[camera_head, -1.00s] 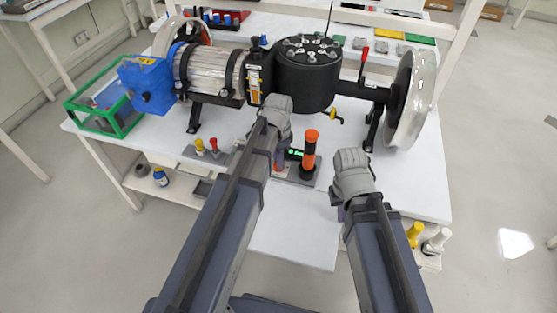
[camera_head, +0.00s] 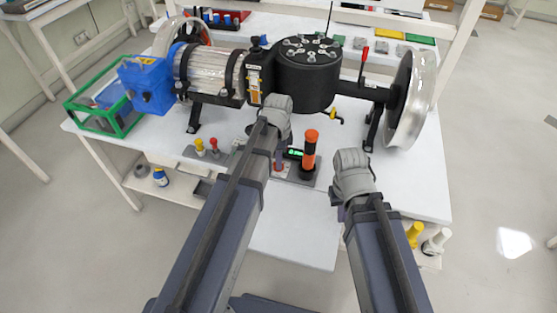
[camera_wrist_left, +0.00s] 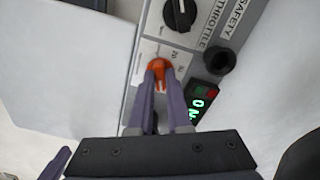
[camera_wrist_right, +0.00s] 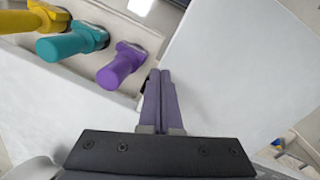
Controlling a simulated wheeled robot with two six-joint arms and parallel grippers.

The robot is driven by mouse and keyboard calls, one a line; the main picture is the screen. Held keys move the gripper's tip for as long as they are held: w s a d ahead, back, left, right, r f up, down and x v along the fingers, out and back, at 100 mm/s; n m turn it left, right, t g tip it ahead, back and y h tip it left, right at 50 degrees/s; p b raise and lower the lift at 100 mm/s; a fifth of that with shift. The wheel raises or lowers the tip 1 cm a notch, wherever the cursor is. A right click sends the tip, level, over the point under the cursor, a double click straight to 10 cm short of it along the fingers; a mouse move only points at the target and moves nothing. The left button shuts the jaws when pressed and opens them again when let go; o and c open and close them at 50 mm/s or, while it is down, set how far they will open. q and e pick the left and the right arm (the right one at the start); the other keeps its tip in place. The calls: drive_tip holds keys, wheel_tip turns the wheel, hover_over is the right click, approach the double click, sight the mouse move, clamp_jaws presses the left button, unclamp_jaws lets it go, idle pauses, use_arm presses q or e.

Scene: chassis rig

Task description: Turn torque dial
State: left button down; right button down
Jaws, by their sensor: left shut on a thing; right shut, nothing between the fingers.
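A small orange dial (camera_wrist_left: 160,72) sits on a grey control panel (camera_wrist_left: 147,50) with printed scale marks around it. In the left wrist view my left gripper (camera_wrist_left: 160,80) is shut on this dial, with one purple finger on each side. In the head view the left gripper (camera_head: 279,160) reaches down at the panel, and the dial is mostly hidden there. My right gripper (camera_wrist_right: 160,75) is shut and empty, pointing down beside the panel's right side; in the head view its hand (camera_head: 352,172) is right of the orange-and-black lever.
An orange-and-black lever (camera_head: 310,148) stands upright nearby. Behind is the large motor rig (camera_head: 308,80). Purple (camera_wrist_right: 120,65) and teal (camera_wrist_right: 72,43) handles are near my right gripper.

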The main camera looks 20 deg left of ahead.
use_arm(q)
drive_tip(key=c, duration=0.9)
unclamp_jaws()
drive_tip(key=shift+o, duration=0.2)
drive_tip(key=shift+r, duration=0.1)
use_arm(e)
drive_tip(key=shift+r, duration=0.1)
use_arm(q)
wheel_tip(320, 180, up, 8)
drive_tip(key=p, duration=0.8)
use_arm(e)
wheel_tip(320, 180, up, 8)
use_arm(q)
drive_tip(key=shift+f, duration=0.2)
use_arm(e)
drive_tip(key=shift+f, duration=0.2)
